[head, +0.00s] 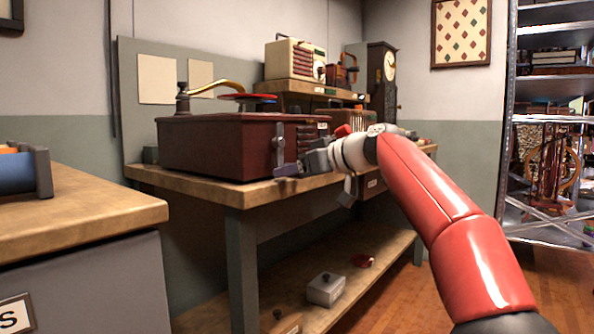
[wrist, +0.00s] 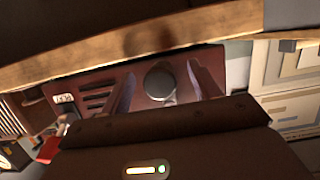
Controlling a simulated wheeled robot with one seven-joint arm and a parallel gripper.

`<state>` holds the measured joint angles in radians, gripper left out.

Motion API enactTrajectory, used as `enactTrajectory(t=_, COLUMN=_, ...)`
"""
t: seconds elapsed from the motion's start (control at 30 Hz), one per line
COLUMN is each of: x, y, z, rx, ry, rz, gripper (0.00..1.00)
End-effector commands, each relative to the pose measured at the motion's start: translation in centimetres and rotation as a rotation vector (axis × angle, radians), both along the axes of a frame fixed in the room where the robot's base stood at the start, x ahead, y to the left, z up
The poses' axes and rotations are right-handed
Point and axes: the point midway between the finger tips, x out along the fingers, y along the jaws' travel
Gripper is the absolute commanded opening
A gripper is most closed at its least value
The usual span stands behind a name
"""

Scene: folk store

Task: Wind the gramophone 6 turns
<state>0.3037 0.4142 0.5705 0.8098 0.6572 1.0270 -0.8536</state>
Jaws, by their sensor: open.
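The gramophone (head: 215,145) is a dark red box on the wooden bench, with a brass arm (head: 215,87) and a red disc on top. In the wrist view its red side panel (wrist: 145,97) shows slots and a small label. A round grey knob (wrist: 160,80) stands at that panel; the crank's arm cannot be made out clearly. My gripper (head: 287,170) is at the box's right side in the head view. In the wrist view my gripper (wrist: 164,88) is open, one finger on each side of the knob, with visible gaps. Whether the fingers touch anything is hidden in the head view.
The bench's edge (head: 200,189) runs close below my gripper. A shelf with a cream radio (head: 293,60) and a clock (head: 382,85) stand behind. A counter (head: 75,215) is at the left, a metal rack (head: 550,120) at the right. The floor at right is clear.

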Motion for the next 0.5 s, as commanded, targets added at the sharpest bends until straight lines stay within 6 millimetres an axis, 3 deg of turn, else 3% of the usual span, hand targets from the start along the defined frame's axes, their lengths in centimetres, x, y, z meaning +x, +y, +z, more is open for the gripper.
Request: enactTrajectory(t=0.5, x=-1.7, y=-2.3, z=0.9, rx=0.000, ry=0.000, rz=-0.002, gripper=0.62)
